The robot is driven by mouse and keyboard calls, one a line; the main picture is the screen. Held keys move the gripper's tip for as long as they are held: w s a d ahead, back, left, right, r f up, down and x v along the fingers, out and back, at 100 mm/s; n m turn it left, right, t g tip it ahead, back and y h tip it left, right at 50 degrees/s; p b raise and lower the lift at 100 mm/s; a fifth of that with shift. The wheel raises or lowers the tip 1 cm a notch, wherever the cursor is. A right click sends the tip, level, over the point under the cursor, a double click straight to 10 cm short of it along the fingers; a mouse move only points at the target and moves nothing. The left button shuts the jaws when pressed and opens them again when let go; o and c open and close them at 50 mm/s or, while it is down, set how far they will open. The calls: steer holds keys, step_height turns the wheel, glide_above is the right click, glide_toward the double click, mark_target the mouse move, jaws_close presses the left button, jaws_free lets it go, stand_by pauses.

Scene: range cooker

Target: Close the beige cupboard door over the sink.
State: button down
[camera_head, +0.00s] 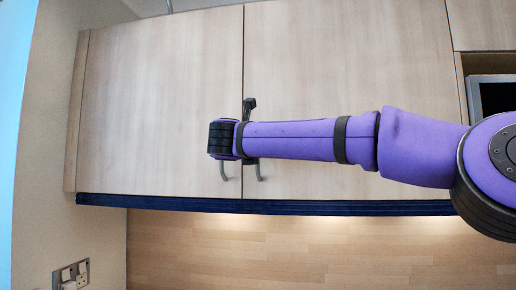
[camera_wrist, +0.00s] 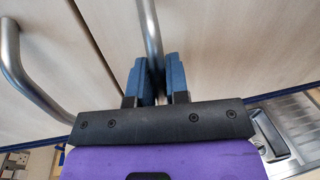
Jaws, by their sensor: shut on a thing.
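Two beige cupboard doors hang side by side, the left door (camera_head: 160,100) and the right door (camera_head: 340,70). Both look flush or nearly so in the head view, with a narrow seam between them. Each has a metal bar handle near the seam: the left handle (camera_head: 224,172) and the right handle (camera_head: 260,172). In the wrist view my gripper (camera_wrist: 157,75) has its blue fingers on both sides of the right door's handle (camera_wrist: 150,30), shut on it. The left handle (camera_wrist: 25,75) stands free. My arm hides the handles' upper parts in the head view.
A sink (camera_wrist: 290,125) shows below at the right in the wrist view. A dark blue strip (camera_head: 160,203) runs under the doors. A wooden backsplash (camera_head: 300,250) and wall sockets (camera_head: 72,275) are lower. An open niche with an appliance (camera_head: 492,95) is at the right.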

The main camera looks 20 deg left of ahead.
steer(key=c, duration=1.5)
jaws_free()
steer(key=shift+w+f, duration=0.1)
steer(key=shift+w, duration=0.1)
steer(key=shift+o, duration=0.3)
steer(key=shift+w+f, duration=0.1)
steer(key=shift+a, duration=0.1)
steer(key=s, duration=1.1)
